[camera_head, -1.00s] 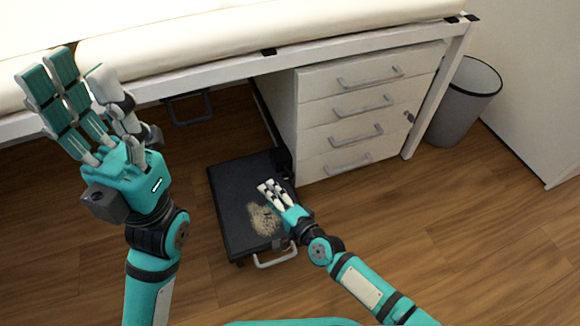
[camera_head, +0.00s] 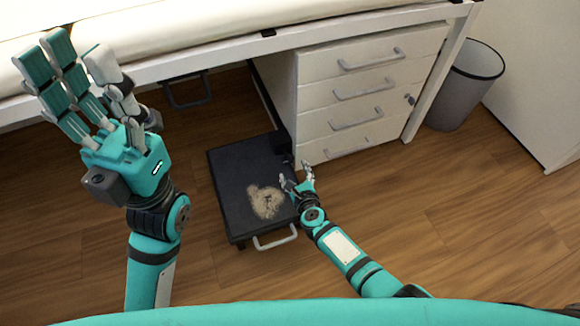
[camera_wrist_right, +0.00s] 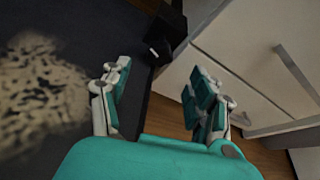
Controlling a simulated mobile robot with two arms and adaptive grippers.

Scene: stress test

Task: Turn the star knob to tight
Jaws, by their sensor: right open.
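A black flat platform (camera_head: 230,180) with a front handle lies on the floor beside the drawer cabinet. A dark block (camera_head: 283,147) stands at its back right corner. In the right wrist view the dark block (camera_wrist_right: 166,38) has a small pale piece on it, just beyond my fingertips. I cannot tell whether it bears the star knob; no star shape is clear. My right gripper (camera_head: 297,175) is open and empty over the platform's right edge; its spread fingers (camera_wrist_right: 158,88) show in the wrist view. My left gripper (camera_head: 78,55) is open and empty at the left.
A white drawer cabinet (camera_head: 345,105) stands close to the right gripper. A pale worn patch (camera_head: 266,202) marks the platform. The bed frame (camera_head: 225,55) runs above. A grey bin (camera_head: 465,85) stands at the right. The wooden floor (camera_head: 470,220) at right is clear.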

